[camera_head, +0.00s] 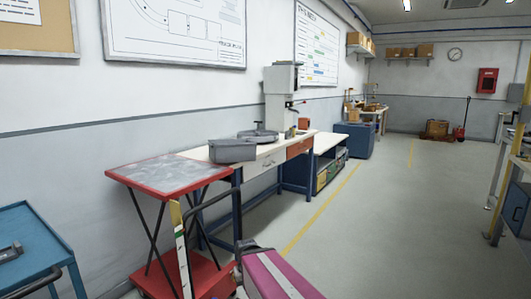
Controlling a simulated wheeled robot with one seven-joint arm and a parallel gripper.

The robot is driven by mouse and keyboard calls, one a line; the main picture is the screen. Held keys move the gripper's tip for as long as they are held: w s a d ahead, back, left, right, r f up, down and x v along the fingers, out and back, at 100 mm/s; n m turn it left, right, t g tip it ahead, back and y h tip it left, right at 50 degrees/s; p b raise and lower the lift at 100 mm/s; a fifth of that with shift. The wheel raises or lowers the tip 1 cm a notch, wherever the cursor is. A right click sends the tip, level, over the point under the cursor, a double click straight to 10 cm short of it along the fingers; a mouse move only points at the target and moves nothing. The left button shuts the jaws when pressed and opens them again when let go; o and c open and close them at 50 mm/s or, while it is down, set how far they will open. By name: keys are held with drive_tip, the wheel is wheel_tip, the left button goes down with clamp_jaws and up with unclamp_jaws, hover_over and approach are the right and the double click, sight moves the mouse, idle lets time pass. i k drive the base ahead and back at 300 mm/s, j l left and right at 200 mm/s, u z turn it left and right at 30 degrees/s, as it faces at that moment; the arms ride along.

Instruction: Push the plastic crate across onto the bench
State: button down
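The plastic crate (232,151) is a grey box on the near left end of the bench, close to the bench's front edge. The bench (264,159) has a pale top, blue legs and a red-fronted drawer. A red lift table (165,174) with a grey top stands against the bench's near end. The crate appears to rest on the bench top, clear of most of the lift table's top. Its underside is hidden, so I cannot tell if it overlaps the join.
A drill press (281,100) and a dark round piece (258,136) stand on the bench behind the crate. A blue cart (32,244) is at lower left. A magenta part with a white stripe (275,276) fills the bottom middle. Open floor (380,220) lies right.

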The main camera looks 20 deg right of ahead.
sight(237, 150)
drive_tip(key=l+z, duration=0.1)
drive_tip(key=z, duration=0.35)
drive_tip(key=i+z, duration=0.15)
drive_tip(key=z, duration=0.35)
drive_tip(key=i+z, duration=0.1)
drive_tip(key=z, duration=0.35)
drive_tip(key=i, duration=3.55)
drive_tip(key=i+l+u, duration=0.2)
drive_tip(key=i+u, duration=0.25)
drive_tip(key=i+l+u, duration=0.3)
drive_tip(key=u, duration=2.2)
drive_tip(key=i+l, duration=0.05)
drive_tip(key=l, duration=0.05)
